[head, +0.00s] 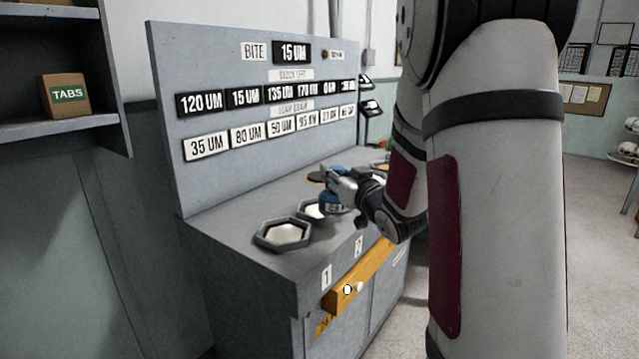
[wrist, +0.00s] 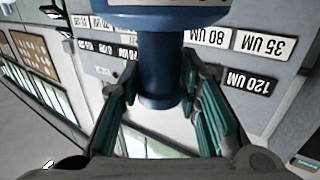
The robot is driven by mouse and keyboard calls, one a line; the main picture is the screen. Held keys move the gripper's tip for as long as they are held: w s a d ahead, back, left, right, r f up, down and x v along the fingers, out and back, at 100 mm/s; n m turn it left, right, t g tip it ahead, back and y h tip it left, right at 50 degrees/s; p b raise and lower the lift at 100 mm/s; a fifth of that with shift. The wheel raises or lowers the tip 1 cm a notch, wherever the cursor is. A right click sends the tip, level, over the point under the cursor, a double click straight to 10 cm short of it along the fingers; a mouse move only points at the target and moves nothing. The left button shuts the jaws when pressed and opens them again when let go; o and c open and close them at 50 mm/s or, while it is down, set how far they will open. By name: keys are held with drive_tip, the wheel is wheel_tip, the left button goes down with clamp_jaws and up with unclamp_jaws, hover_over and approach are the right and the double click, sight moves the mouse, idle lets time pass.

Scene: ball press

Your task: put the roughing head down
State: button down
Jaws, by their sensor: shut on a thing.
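The roughing head, a blue piece with a wide top and a narrower stem, shows in the wrist view (wrist: 160,70) between the two teal-padded fingers. It also shows in the head view as a small blue shape (head: 332,204). My gripper (head: 338,187) is shut on it, above or close to the second dish (head: 308,210) on the bench. The gap between head and dish cannot be made out. In the wrist view my gripper (wrist: 160,82) has a finger on each side of the stem.
A hexagonal dish (head: 259,237) with pale contents sits at the near left of the grey bench (head: 235,238). More dishes lie farther back, partly hidden by my arm. A panel (head: 180,60) with number plates rises behind. A yellow bar (head: 372,270) runs along the front.

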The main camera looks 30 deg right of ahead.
drive_tip(key=w+d+f+b, duration=0.1)
drive_tip(key=w+f, duration=0.3)
drive_tip(key=w, duration=0.5)
drive_tip(key=shift+w+d+b, duration=0.15)
drive_tip(key=shift+d+b, duration=0.2)
drive_tip(key=shift+d, duration=0.05)
drive_tip(key=shift+f, duration=0.1)
drive_tip(key=c, duration=1.6)
unclamp_jaws()
drive_tip(key=shift+f, duration=0.2)
drive_tip(key=o, duration=0.4)
drive_tip(key=shift+r, duration=0.1)
